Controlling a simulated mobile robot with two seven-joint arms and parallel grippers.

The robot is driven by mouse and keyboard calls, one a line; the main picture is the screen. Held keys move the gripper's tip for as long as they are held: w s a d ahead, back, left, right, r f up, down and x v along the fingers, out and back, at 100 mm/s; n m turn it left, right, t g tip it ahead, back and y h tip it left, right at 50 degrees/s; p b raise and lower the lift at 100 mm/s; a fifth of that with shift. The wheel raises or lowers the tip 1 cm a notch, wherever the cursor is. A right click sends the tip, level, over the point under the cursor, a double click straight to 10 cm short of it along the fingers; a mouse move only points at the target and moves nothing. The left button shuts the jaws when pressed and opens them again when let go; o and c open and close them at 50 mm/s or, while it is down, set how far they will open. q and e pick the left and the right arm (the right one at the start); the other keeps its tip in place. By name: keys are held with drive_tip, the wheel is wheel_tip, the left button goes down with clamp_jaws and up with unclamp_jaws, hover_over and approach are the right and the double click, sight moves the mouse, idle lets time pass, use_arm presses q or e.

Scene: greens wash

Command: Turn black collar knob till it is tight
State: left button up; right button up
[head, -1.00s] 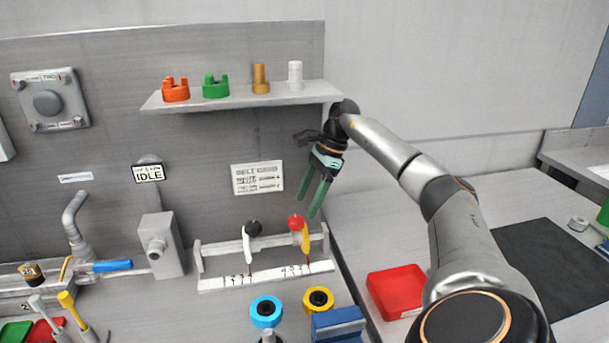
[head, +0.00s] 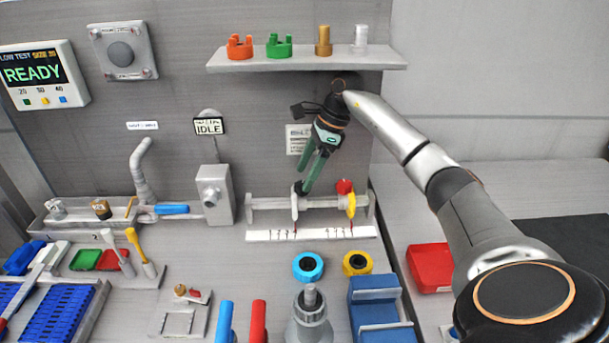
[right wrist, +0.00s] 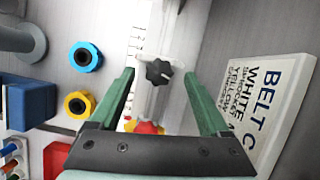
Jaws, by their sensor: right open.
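The black collar knob (right wrist: 158,72) is a lobed knob on a pale rail fixture, at the white lever's mount. In the right wrist view it lies between the fingertips of my open right gripper (right wrist: 160,78); I cannot tell whether they touch it. In the head view my right gripper (head: 305,186) points down at the top of the white lever (head: 295,206) and largely covers the knob. The red knob (head: 344,187) with its yellow lever (head: 351,205) is to the right on the same rail. My left gripper is not in view.
A shelf (head: 300,62) with several coloured parts hangs above my right gripper. A belt sign (right wrist: 272,115) is on the wall beside it. Blue (head: 308,267) and yellow (head: 357,262) rings lie on the bench in front, near a blue holder (head: 380,305). A red tray (head: 430,267) is at right.

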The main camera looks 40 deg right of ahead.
drive_tip(key=shift+x, duration=1.2)
drive_tip(key=shift+s+d+f, duration=0.1)
drive_tip(key=shift+s+d, duration=0.05)
clamp_jaws()
